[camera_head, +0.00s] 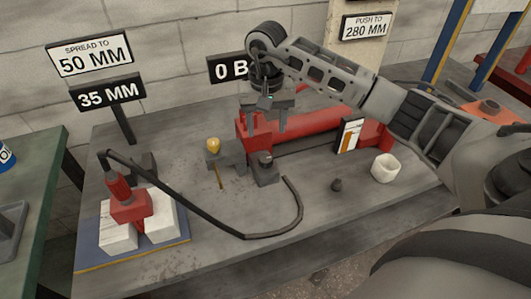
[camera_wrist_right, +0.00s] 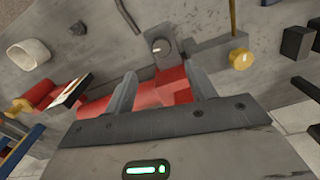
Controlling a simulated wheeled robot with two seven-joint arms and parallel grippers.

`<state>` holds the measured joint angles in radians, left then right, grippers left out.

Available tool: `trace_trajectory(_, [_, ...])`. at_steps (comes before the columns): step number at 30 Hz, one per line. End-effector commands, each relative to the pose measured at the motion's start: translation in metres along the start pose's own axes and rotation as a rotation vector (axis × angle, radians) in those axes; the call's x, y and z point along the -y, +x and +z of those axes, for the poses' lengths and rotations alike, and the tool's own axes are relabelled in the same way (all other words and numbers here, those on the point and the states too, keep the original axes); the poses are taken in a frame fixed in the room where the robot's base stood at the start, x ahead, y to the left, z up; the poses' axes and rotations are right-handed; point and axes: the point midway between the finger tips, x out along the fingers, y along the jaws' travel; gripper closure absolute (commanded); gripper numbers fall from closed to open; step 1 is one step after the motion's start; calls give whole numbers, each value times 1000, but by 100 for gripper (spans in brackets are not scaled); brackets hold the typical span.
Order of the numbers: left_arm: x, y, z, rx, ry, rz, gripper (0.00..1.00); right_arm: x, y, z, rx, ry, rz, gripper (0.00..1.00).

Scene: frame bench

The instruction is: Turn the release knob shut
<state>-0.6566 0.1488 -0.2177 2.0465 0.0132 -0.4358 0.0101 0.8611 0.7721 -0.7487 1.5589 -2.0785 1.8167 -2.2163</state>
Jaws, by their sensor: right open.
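A yellow knob (camera_head: 213,145) stands on a dark grey block at the left end of the red pump (camera_head: 310,122). It also shows in the right wrist view (camera_wrist_right: 241,58). A dark round fitting (camera_head: 265,158) sits on a block in front of the pump; I cannot tell for sure which of the two is the release knob. My right gripper (camera_head: 267,116) is open and empty above the pump's left end. In the wrist view its two fingers (camera_wrist_right: 162,88) stand apart, with red pump body between and below them. My left gripper is out of view.
A black hose (camera_head: 244,236) loops across the bench front to a red spreader (camera_head: 131,206) between white blocks. Signs (camera_head: 108,93) stand behind.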

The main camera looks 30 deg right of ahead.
Motion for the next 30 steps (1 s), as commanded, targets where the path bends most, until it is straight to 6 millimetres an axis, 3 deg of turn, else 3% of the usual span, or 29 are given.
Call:
trace_trajectory(9, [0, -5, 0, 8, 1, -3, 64, 2, 69, 1, 5, 2, -3, 45])
trace_trajectory(15, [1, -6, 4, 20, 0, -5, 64, 2, 96, 0, 2, 2, -4, 45])
trace_trajectory(28, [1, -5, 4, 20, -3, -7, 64, 1, 106, 0, 0, 1, -4, 45])
trace_trajectory(30, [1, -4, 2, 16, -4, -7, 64, 1, 106, 0, 0, 1, -4, 61])
